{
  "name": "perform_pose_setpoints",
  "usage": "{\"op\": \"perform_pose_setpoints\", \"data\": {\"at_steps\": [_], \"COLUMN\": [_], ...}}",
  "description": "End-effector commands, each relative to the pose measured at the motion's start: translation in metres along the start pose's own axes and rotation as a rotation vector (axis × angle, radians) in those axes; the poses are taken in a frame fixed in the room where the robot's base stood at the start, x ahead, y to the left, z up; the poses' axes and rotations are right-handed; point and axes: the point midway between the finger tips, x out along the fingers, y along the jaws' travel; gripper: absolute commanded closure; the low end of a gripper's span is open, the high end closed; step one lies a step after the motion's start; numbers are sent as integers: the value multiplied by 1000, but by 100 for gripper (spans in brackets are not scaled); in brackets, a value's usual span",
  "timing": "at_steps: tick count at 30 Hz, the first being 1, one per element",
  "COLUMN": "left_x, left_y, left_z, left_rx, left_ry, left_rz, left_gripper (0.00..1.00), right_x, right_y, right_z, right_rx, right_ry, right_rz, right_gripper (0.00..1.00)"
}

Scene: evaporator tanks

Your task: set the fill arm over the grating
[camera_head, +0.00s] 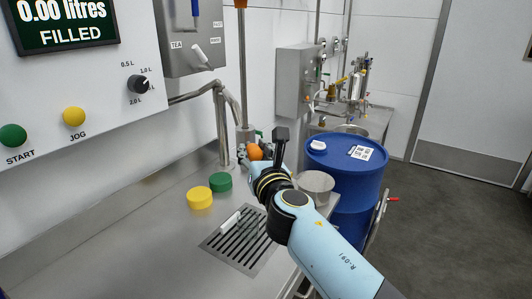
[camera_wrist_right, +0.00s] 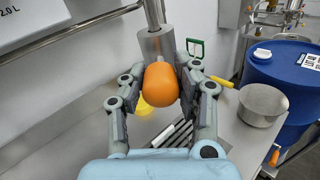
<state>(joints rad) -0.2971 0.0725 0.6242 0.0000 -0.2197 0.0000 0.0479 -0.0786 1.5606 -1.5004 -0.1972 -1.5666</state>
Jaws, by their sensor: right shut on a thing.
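An orange knob (camera_head: 254,152) sits beside the foot of a vertical steel pipe (camera_head: 243,75), which appears to belong to the fill arm. In the wrist view the orange knob (camera_wrist_right: 161,84) lies between the fingers of my right gripper (camera_wrist_right: 161,90), with a steel cylinder (camera_wrist_right: 155,43) right behind it. My right gripper (camera_head: 262,153) is shut on the knob; my own wrist hides part of it in the head view. The slotted grating (camera_head: 262,258) lies in the steel counter, nearer than the knob. It shows partly below the knob in the wrist view (camera_wrist_right: 172,136). My left gripper is out of view.
A yellow cap (camera_head: 200,198) and a green cap (camera_head: 220,182) stand left of my arm. A white piece (camera_head: 230,222) lies at the grating. A steel pot (camera_head: 317,183) and a blue drum (camera_head: 345,178) stand right. A bent pipe (camera_head: 222,125) rises at the back.

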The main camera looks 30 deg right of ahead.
Motion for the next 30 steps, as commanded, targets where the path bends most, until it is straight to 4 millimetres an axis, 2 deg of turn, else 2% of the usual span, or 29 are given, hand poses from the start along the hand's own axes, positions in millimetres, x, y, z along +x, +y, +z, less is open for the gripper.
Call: {"op": "perform_pose_setpoints", "data": {"at_steps": [2,6,16,17,22,30], "left_x": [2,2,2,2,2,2], "left_y": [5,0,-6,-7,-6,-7], "left_z": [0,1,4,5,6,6], "left_rx": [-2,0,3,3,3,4], "left_ry": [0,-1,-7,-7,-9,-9], "left_rz": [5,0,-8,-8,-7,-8], "left_gripper": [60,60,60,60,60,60], "right_x": [-1,-1,-2,-2,-2,-1], "right_y": [6,12,14,14,14,12], "right_z": [-3,-3,-3,-4,-3,-2], "right_rx": [2,2,5,5,4,1], "right_ry": [2,2,4,4,3,1], "right_rz": [-12,-22,-18,-18,-19,-22], "right_gripper": [100,100,100,69,47,45]}}
